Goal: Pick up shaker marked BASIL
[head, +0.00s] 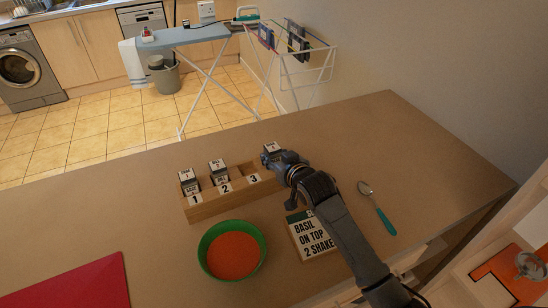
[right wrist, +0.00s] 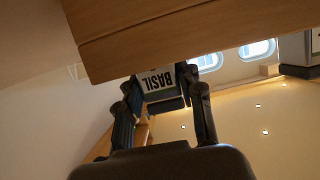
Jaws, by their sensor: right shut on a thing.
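The shaker marked BASIL shows its label upside down in the right wrist view (right wrist: 158,82), between the two fingers of my right gripper (right wrist: 165,98). In the head view that gripper (head: 272,162) is at the slot 3 end of the wooden rack (head: 225,204), shut on the shaker (head: 271,147). The gripper hides the shaker's lower part, so I cannot tell if it is clear of the slot. Two other shakers stand in the rack, at slot 1 (head: 187,176) and slot 2 (head: 217,168). My left gripper is not in view.
A green bowl (head: 204,237) with orange-red contents stands in front of the rack. A card (head: 312,238) reading "BASIL ON TOP 2 SHAKE" is partly behind my right arm. A spoon (head: 377,207) lies to the right and a red mat (head: 85,286) at front left.

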